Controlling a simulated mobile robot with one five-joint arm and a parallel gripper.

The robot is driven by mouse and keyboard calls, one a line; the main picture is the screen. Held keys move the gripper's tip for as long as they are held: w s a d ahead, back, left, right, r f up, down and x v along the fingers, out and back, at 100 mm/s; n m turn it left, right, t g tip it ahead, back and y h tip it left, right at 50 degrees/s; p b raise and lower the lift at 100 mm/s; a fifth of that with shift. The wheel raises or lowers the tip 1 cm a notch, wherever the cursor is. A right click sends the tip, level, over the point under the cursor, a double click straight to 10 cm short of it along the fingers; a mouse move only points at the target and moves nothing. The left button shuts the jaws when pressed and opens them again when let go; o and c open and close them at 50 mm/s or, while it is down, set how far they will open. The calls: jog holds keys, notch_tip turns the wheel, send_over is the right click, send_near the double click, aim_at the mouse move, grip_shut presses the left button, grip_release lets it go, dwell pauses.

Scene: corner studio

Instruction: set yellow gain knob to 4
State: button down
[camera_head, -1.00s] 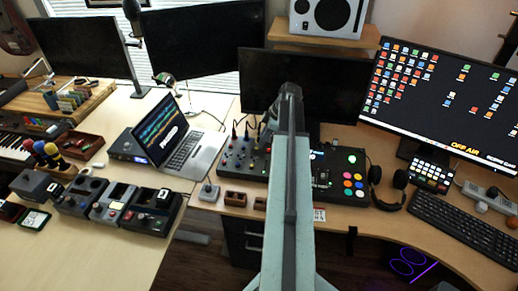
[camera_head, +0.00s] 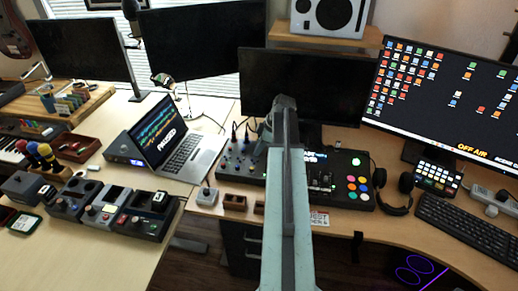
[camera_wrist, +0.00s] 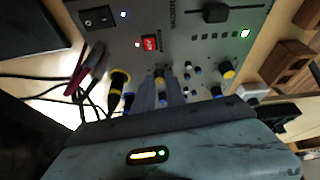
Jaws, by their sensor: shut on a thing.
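The grey mixer panel (camera_wrist: 200,50) fills the upper part of the wrist view. A yellow-banded knob (camera_wrist: 160,73) sits between the fingers of my gripper (camera_wrist: 162,94), which is shut on it. The scale around this knob is too small and hidden to read. Another yellow-topped knob (camera_wrist: 228,70) is to the right, and small blue-capped knobs stand between them. A black plug with yellow bands (camera_wrist: 120,82) is just left of my fingers. In the head view the mixer (camera_head: 240,160) is left of my arm, which partly covers it.
Cables and a red plug (camera_wrist: 78,75) lie left of my fingers. The laptop (camera_head: 172,135) stands left of the mixer, and a pad controller with coloured buttons (camera_head: 350,182) stands right. Small wooden boxes (camera_head: 235,202) lie at the desk's front edge.

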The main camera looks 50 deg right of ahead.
jog(key=m, duration=0.1)
jog(key=m+h, duration=0.1)
jog(key=m, duration=0.1)
jog(key=shift+s+a+m+t, duration=0.1)
jog(key=shift+a+m+t, duration=0.1)
jog(key=shift+m+t, duration=0.1)
jog(key=m+h, duration=0.2)
jog(key=m, duration=0.2)
jog(key=shift+a+m, duration=0.15)
jog(key=shift+m, duration=0.15)
jog(key=m+h, duration=0.1)
jog(key=m, duration=0.3)
jog(key=shift+w+g+h, duration=0.2)
jog(key=shift+g+h, duration=0.2)
jog(key=shift+a+m+g+h, duration=0.1)
jog(key=shift+m+g+h, duration=0.35)
jog(key=shift+m, duration=1.45)
jog(key=c, duration=1.7)
grip_release()
